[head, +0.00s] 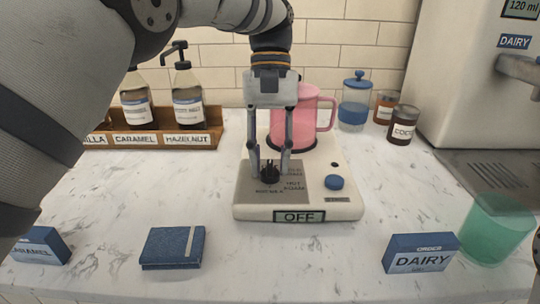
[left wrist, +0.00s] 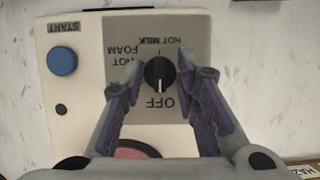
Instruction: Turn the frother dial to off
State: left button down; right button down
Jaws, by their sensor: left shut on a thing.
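The frother (head: 318,208) is a cream base with a pink pitcher (head: 300,112) on it and a front display (head: 299,216) that reads OFF. Its black dial (left wrist: 159,74) sits on a grey panel (left wrist: 185,30) with printed labels, and its white pointer line faces the OFF label (left wrist: 161,102). My left gripper (head: 270,178) comes down from above and is shut on the dial, one finger on each side. In the head view the fingers partly hide the dial.
A blue start button (left wrist: 62,61) is beside the dial panel. A wooden rack (head: 165,138) of syrup bottles stands at left. A blue notebook (head: 172,247), a dairy box (head: 420,253) and a green cup (head: 495,228) are in front. Jars (head: 403,124) stand behind right.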

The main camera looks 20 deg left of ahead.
dwell(0.3)
pick_arm(q)
jog(key=c, duration=1.3)
grip_release()
